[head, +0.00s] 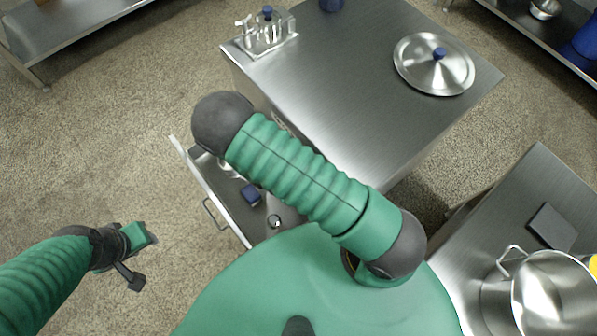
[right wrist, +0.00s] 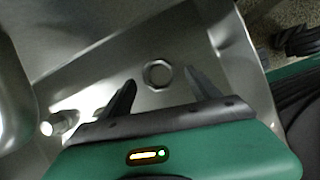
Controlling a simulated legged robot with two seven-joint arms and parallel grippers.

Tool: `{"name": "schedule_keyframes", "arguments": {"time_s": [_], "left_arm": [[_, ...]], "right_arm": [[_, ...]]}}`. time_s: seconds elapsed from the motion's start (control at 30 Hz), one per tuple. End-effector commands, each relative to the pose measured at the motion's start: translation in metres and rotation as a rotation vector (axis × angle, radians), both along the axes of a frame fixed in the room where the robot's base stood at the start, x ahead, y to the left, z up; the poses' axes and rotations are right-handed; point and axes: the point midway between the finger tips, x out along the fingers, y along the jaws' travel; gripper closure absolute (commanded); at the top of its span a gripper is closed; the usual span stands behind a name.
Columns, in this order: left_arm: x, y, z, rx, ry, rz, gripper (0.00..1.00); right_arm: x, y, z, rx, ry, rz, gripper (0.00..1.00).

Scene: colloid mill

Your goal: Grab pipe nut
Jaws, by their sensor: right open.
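The pipe nut, a grey metal hexagonal ring (right wrist: 147,75), lies flat on a metal surface in the right wrist view. My right gripper (right wrist: 160,79) is open, with one dark finger on each side of the nut. No contact between fingers and nut shows. In the head view my right arm crosses the open drawer (head: 203,180), and I cannot make out the right gripper or the nut there. My left gripper (head: 138,258) is over the floor at the lower left, away from the drawer.
A shiny metal fitting (right wrist: 58,124) lies left of the right gripper. Drawer walls are close around the right gripper. A steel table (head: 335,85) carries a lid (head: 420,72).

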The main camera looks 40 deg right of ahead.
Motion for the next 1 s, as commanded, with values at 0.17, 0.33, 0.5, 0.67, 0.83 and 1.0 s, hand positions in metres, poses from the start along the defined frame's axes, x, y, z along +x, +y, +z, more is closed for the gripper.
{"name": "schedule_keyframes", "arguments": {"time_s": [0.17, 0.33, 0.5, 0.67, 0.83, 1.0], "left_arm": [[0.0000, -0.0004, -0.0085, 0.000, 0.000, -0.001, 0.65], [-0.0001, -0.0004, -0.0076, 0.000, 0.000, -0.001, 0.65], [-0.0001, -0.0004, -0.0076, 0.000, 0.000, -0.001, 0.65], [-0.0001, -0.0003, -0.0076, 0.000, 0.000, -0.001, 0.65], [-0.0001, -0.0003, -0.0076, 0.000, 0.000, -0.001, 0.65], [-0.0001, -0.0004, -0.0076, 0.000, 0.000, -0.001, 0.65]], "right_arm": [[-0.0006, -0.0066, -0.0172, 0.002, -0.001, 0.001, 0.29], [-0.0009, -0.0054, -0.0156, 0.001, -0.001, 0.000, 0.34], [-0.0007, -0.0053, -0.0157, 0.001, 0.000, 0.000, 0.57], [-0.0007, -0.0053, -0.0156, 0.001, -0.001, 0.000, 0.78], [-0.0008, -0.0055, -0.0156, 0.001, 0.000, 0.000, 1.00], [-0.0008, -0.0054, -0.0155, 0.001, 0.000, 0.000, 1.00]]}}
